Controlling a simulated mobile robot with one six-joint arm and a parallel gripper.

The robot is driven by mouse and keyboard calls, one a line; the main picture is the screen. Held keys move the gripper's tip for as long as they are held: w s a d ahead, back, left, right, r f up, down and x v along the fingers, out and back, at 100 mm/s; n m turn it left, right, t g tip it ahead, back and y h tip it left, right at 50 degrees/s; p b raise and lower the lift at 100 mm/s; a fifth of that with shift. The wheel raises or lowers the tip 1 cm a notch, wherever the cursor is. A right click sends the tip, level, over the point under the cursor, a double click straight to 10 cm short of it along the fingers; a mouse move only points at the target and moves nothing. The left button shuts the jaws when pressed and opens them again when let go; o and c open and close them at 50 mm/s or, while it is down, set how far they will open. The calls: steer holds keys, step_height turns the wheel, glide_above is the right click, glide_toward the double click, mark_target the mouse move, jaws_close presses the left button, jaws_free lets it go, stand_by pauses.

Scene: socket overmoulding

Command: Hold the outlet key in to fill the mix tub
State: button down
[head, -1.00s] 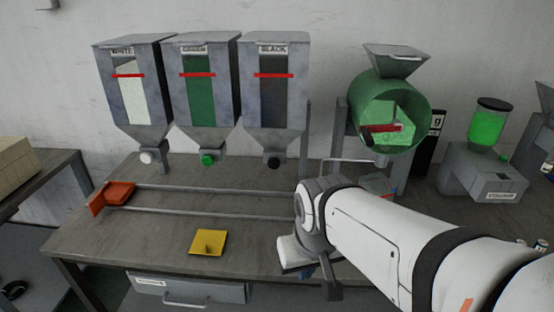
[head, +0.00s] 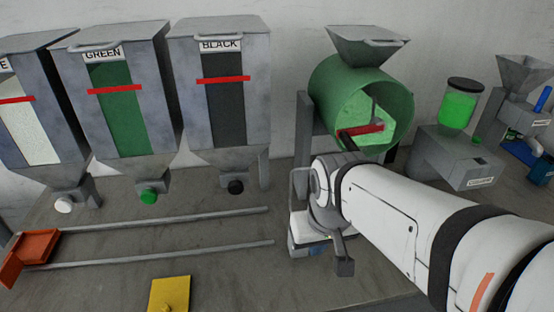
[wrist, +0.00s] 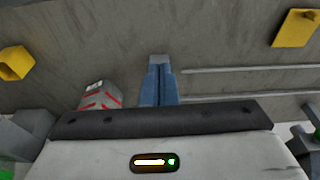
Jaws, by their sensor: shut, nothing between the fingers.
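Three grey hoppers carry small outlet knobs: white (head: 63,204), green (head: 148,197) and black (head: 235,187). A green mixing drum (head: 328,95) with a grey funnel and a red handle (head: 360,130) stands right of them. I cannot tell which part is the outlet key. No thing is clearly marked as the mix tub; an orange-red open tray (head: 40,245) sits at the left end of two rails. My gripper's blue fingers (wrist: 158,72) are shut and empty, pointing at the bench. In the head view my wrist hides most of them, in front of the drum and right of the rails.
Two grey rails (head: 160,222) run along the bench below the hoppers. A yellow plate (head: 170,294) lies near the front. A grey block with red stripes (wrist: 100,97) is beside the fingers in the wrist view. A green-filled dispenser (head: 460,105) stands right of the drum.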

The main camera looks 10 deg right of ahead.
steer(key=shift+s+d, duration=0.15)
steer(key=shift+d, duration=0.05)
steer(key=w+r+g+p, duration=0.1)
steer(key=w+r+p, duration=0.2)
steer(key=w+p, duration=0.3)
steer(key=w+r+g+p, duration=0.1)
steer(key=w+r+p, duration=0.2)
steer(key=w+p, duration=0.3)
steer(key=w, duration=0.3)
steer(key=shift+d+g, duration=0.3)
steer(key=shift+d, duration=0.05)
steer(key=shift+s+f, duration=0.1)
step_height(320, 180, down, 14)
steer(key=shift+r+p, duration=0.1)
steer(key=shift+p, duration=1.15)
